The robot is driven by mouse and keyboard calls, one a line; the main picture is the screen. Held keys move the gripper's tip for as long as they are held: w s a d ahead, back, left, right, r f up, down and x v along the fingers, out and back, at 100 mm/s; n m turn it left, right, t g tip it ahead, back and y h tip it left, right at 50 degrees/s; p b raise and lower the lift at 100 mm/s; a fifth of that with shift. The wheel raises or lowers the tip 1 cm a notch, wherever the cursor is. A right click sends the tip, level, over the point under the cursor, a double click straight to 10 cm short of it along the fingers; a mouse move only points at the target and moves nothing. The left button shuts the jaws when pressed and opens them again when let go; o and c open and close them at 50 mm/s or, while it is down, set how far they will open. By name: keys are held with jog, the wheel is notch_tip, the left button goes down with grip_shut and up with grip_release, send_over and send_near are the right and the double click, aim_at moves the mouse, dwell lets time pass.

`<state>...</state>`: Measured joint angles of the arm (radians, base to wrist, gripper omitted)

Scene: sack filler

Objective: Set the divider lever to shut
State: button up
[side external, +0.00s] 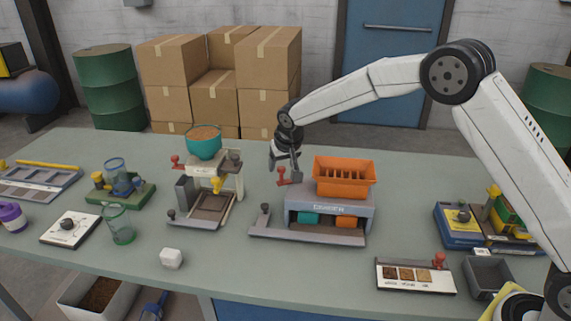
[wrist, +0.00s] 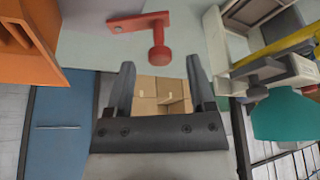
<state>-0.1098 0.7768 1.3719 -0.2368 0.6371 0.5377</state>
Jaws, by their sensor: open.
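The divider (side external: 329,211) is a grey box with an orange ribbed hopper (side external: 345,177) on top and teal and orange bins in its front. Its red lever (side external: 282,181) sticks out at the left side. In the wrist view the lever (wrist: 140,22) is a red bar with a round-ended knob (wrist: 158,54). My gripper (side external: 285,171) is at the lever, left of the hopper. In the wrist view my open gripper (wrist: 160,66) has the knob just ahead of and between its fingertips, with no clear contact. The side view is too small to tell contact.
The sack filler with a teal bowl (side external: 204,146) stands close to the left of my gripper and also shows in the wrist view (wrist: 285,115). A flat grey bar with a knob (side external: 264,224) lies in front of the divider. The table behind the divider is clear.

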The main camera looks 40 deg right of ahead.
jog(key=shift+w+f, duration=0.15)
jog(key=shift+f, duration=0.15)
grip_shut()
jog(key=shift+s+n, duration=0.25)
jog(key=shift+n, duration=0.15)
jog(key=shift+s+d+n+y, duration=0.1)
jog(key=shift+s+n+y, duration=0.2)
jog(key=shift+n, duration=0.3)
jog(key=shift+s+n+y, duration=0.15)
jog(key=shift+n+y, duration=0.15)
jog(key=shift+n, duration=0.3)
jog(key=shift+s+d+n+y, duration=0.1)
jog(key=shift+s+n+y, duration=0.2)
jog(key=shift+n, duration=0.4)
jog(key=shift+s+d+n+y, duration=0.1)
jog(key=shift+s+n+y, duration=0.2)
jog(key=shift+n, duration=0.4)
jog(key=shift+s+d+n+g+y, duration=0.25)
jog(key=shift+s+n+y, duration=0.1)
jog(key=shift+n, duration=0.65)
jog(key=shift+s+d+n+g+y, duration=0.2)
jog(key=shift+d+n+y, duration=0.1)
jog(key=shift+n, duration=0.7)
jog(key=shift+s+d+n+g+y, duration=0.25)
jog(key=shift+s+n+y, duration=0.1)
jog(key=shift+n, duration=0.65)
